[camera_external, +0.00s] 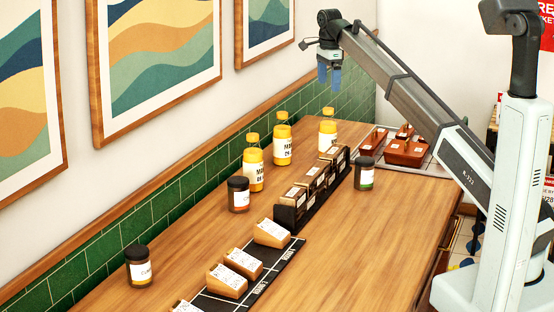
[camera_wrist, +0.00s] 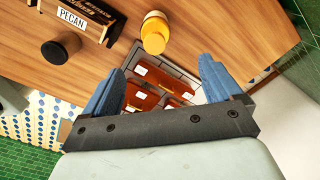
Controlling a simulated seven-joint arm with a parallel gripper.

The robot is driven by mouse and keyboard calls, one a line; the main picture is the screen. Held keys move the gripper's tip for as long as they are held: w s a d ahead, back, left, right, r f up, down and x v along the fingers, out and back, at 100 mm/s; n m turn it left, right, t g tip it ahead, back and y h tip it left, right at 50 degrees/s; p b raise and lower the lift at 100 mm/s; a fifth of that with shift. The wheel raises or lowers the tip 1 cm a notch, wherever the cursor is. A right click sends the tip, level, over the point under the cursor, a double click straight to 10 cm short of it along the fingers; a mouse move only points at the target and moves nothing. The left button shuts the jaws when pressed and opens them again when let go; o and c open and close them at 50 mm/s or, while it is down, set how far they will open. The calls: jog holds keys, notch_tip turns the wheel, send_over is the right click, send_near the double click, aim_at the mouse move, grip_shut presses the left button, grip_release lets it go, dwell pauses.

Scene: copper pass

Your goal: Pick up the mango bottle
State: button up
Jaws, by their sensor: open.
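Three yellow mango bottles stand upright near the green tiled wall: a near one (camera_external: 253,168), a middle one (camera_external: 283,147) and a far one (camera_external: 327,131). My gripper (camera_external: 329,78) is high above the far end of the counter, blue fingers pointing down, open and empty. In the wrist view my gripper (camera_wrist: 163,85) has its fingers spread apart. One yellow bottle (camera_wrist: 155,34) shows there beyond the fingers, seen from above, apart from them.
A black rack (camera_external: 291,217) of boxes stands beside the bottles. Dark-lidded jars stand at the left (camera_external: 139,268), centre (camera_external: 238,196) and right (camera_external: 364,174). Reddish-brown containers (camera_external: 406,152) fill a tray at the far end. Wedge-shaped packs (camera_external: 228,281) sit in front. The counter's right side is clear.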

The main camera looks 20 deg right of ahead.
aim_at(328, 119)
jog(key=shift+s+a+f, duration=0.1)
jog(key=shift+a+f, duration=0.05)
jog(key=shift+a, duration=0.05)
jog(key=shift+f, duration=0.35)
notch_tip(328, 119, down, 8)
jog(key=shift+r, duration=0.2)
jog(key=shift+s+f, duration=0.15)
jog(key=shift+f, duration=1.15)
jog(key=shift+s+f, duration=0.15)
jog(key=shift+f, duration=1.15)
grip_shut()
